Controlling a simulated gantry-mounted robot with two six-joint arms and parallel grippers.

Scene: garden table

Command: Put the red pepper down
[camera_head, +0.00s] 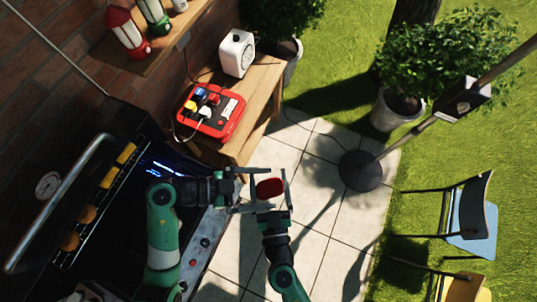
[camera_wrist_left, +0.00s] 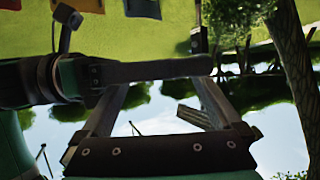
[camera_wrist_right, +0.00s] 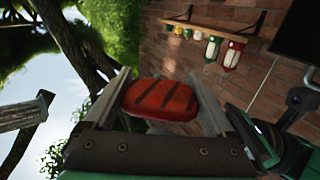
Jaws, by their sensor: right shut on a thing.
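The red pepper (camera_head: 270,187) is held between the fingers of my right gripper (camera_head: 269,178), above the paved floor in the head view. In the right wrist view the pepper (camera_wrist_right: 160,99) shows dark grill stripes and sits across the gap between both fingertips. My left gripper (camera_head: 257,189) is beside it, pointing right, its fingers apart. In the left wrist view my left gripper (camera_wrist_left: 164,88) has nothing between its fingers; a dark finger of the other gripper crosses in front of them.
The black grill (camera_head: 115,200) with a bar handle stands at the left. A wooden side table (camera_head: 262,100) holds a red case (camera_head: 228,124) and a white speaker (camera_head: 236,53). A parasol base (camera_head: 361,171) and chairs (camera_head: 472,215) are at the right. Paving between is open.

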